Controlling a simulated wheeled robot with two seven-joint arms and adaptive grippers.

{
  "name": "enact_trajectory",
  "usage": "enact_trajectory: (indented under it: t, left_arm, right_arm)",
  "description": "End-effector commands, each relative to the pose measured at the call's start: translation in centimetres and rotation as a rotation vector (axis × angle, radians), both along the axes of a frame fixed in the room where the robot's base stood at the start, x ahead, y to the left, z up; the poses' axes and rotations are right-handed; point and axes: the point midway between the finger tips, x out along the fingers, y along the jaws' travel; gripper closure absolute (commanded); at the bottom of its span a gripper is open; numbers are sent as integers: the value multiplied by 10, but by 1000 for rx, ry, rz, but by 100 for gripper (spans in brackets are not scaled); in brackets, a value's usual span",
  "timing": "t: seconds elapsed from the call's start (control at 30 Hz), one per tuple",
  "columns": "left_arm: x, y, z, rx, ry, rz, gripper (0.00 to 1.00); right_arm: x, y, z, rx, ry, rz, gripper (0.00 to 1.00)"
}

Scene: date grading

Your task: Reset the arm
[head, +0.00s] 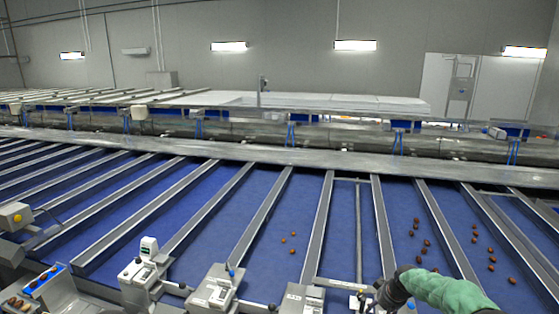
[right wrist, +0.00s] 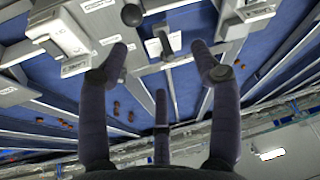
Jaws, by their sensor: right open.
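My right gripper (head: 374,292) is low in the head view, at the end of my green-sleeved arm, over the near edge of the sorting line. In the right wrist view my right gripper (right wrist: 160,66) shows its dark fingers spread wide, with nothing between them. The fingertips stand close to the grey control boxes and are apart from the dates. My left gripper is not in view.
Blue belt lanes (head: 262,238) run between grey metal rails. Dark dates (head: 426,243) lie on lanes at right; lighter dates (head: 283,241) lie further left. Grey boxes (head: 213,291) line the near edge. A cross conveyor (head: 330,160) spans the back.

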Motion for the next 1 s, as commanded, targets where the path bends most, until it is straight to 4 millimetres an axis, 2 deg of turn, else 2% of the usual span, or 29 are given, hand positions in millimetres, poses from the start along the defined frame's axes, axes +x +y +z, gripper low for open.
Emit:
enact_trajectory:
  t: [0.27, 0.37, 0.43, 0.57, 0.7, 0.8, 1.0]
  left_arm:
    - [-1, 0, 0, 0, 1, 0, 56]
    - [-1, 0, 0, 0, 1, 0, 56]
    - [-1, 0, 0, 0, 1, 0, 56]
    - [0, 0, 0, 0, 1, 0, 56]
    - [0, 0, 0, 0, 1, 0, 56]
    - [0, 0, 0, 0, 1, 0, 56]
    - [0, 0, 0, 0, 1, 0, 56]
  right_arm:
    - [-33, 37, -61, 66, 49, -16, 36]
    - [-55, 57, -91, 101, 78, -29, 36]
    - [-76, 75, -116, 130, 105, -43, 36]
    - [-133, 113, -164, 192, 165, -85, 36]
    - [-205, 152, -204, 252, 240, -147, 36]
    - [-258, 175, -221, 283, 291, -191, 36]
    - [-339, 204, -233, 314, 370, -264, 36]
